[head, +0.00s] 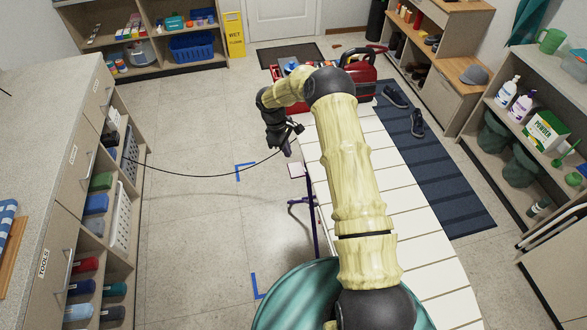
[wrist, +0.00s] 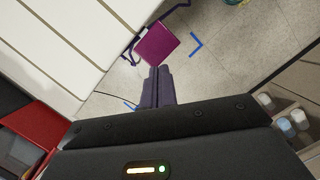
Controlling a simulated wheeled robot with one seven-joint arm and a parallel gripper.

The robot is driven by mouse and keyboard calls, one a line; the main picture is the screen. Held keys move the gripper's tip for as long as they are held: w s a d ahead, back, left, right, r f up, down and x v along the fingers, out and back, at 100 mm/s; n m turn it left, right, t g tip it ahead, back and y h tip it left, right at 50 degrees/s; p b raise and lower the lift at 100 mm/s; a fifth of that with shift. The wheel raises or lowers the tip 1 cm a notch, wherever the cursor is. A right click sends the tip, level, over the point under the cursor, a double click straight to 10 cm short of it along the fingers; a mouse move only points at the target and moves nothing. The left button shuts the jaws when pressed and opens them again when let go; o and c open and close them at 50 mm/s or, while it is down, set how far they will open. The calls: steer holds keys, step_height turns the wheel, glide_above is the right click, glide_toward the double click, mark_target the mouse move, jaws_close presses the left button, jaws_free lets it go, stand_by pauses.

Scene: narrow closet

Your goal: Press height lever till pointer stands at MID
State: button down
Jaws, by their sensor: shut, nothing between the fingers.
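A flat magenta paddle on a purple bar, which looks like the height lever (wrist: 157,42), sticks out beside the white slatted board (wrist: 45,45) in the wrist view. My gripper (head: 288,151) is shut and empty, hanging just off that edge. In the wrist view my fingertips (wrist: 160,69) point towards the paddle, just short of it in the picture. I cannot tell whether they touch it. No pointer or MID mark can be made out.
Purple legs (head: 312,221) stand under the board. A red case (head: 357,68) sits on its far end. A dark cord (head: 205,176) runs from the left cabinet (head: 50,150) towards my gripper. Blue corner marks (head: 240,169) lie on the open floor to the left.

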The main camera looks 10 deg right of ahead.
mark_target(294, 170)
steer(key=shift+f, duration=0.1)
steer(key=shift+b+x, duration=1.25)
steer(key=shift+x, duration=2.15)
